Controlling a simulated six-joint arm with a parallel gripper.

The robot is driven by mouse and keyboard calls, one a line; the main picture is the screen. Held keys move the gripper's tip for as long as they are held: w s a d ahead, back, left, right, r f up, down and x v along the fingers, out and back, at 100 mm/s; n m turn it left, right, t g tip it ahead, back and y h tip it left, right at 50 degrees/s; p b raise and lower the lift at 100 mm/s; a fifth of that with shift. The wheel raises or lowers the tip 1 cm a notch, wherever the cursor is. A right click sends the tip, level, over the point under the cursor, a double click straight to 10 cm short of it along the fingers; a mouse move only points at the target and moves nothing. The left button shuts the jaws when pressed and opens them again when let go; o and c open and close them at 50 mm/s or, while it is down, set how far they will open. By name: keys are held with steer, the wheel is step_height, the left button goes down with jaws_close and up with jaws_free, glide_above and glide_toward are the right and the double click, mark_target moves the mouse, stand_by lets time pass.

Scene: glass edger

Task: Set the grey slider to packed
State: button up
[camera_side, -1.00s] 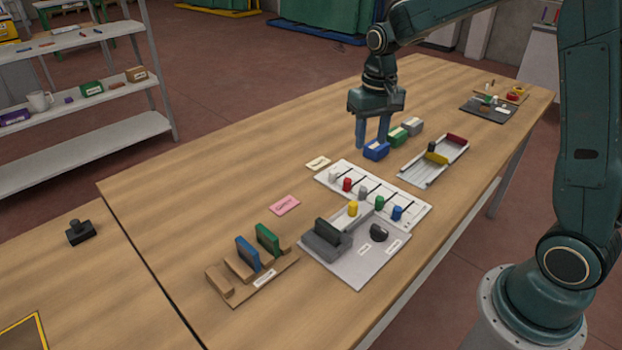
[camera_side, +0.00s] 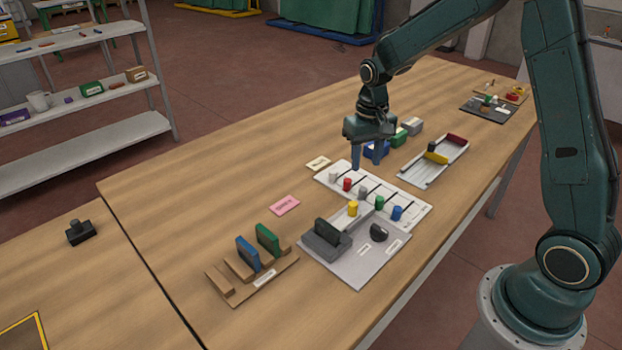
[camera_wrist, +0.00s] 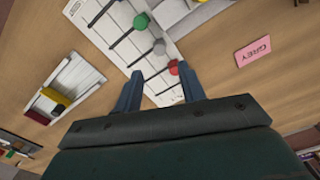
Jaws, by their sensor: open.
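The white slider board (camera_side: 412,206) lies on the table with several coloured knobs in dark slots. The grey slider knob (camera_side: 363,192) sits between the red and green knobs, at its slot's left end. In the wrist view the grey knob (camera_wrist: 159,47) is at its slot's right end, the slot running down-left. I cannot read a "packed" mark. My gripper (camera_side: 366,164) is open and empty, above the board's far part. In the wrist view its fingertips (camera_wrist: 160,72) point at the board, the right one near the red knob (camera_wrist: 173,67), the grey knob just beyond.
A pink card (camera_wrist: 253,50) reading "GREY" lies left of the board in the side view. A grey tray (camera_side: 412,176) is at right. The grey edger fixture (camera_side: 358,270) and wooden rack (camera_side: 228,287) are in front.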

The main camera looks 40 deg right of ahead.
mark_target(363, 188)
step_height(363, 188, down, 9)
steer(key=shift+r, duration=0.15)
stand_by(0.4)
jaws_close()
